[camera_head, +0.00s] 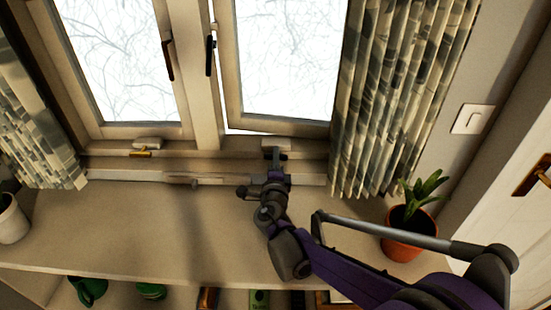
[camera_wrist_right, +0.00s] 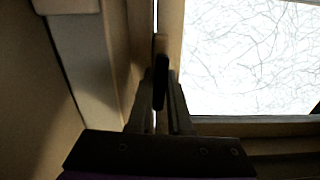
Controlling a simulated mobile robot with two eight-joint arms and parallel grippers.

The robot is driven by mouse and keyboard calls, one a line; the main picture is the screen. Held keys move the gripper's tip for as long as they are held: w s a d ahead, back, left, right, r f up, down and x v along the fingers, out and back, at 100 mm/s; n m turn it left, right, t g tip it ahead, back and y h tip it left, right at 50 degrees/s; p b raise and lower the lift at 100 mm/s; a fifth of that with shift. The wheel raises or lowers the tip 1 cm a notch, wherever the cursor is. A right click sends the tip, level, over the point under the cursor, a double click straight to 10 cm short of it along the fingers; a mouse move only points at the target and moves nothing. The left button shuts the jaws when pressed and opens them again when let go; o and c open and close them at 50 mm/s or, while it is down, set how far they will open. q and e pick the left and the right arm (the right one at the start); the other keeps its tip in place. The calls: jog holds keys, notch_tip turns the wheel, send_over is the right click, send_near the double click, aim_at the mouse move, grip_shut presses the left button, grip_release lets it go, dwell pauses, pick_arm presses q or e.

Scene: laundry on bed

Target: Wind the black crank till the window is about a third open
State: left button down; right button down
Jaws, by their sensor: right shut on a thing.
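The right window sash (camera_head: 283,127) stands slightly ajar, with a thin bright gap along its left and lower edge. Below it on the sill is a pale crank housing (camera_head: 276,142) with the black crank, mostly hidden behind my gripper in the head view. My right gripper (camera_head: 274,160) reaches up to it from the front. In the right wrist view the black crank (camera_wrist_right: 160,82) stands between my right gripper's two fingers (camera_wrist_right: 161,105), which are shut on it. My left gripper is not in view.
The left sash (camera_head: 146,131) looks shut, with a brass crank (camera_head: 140,154) below it. Patterned curtains (camera_head: 392,95) hang at both sides. A potted plant (camera_head: 403,240) stands close to my right arm. A white pot (camera_head: 12,222) is far left.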

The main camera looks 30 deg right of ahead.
jog(key=shift+n, duration=0.4)
jog(key=c, duration=0.8)
grip_release()
jog(key=shift+c, duration=0.2)
jog(key=v, duration=1.1)
jog(key=shift+d+p, duration=0.1)
jog(key=shift+p, duration=0.2)
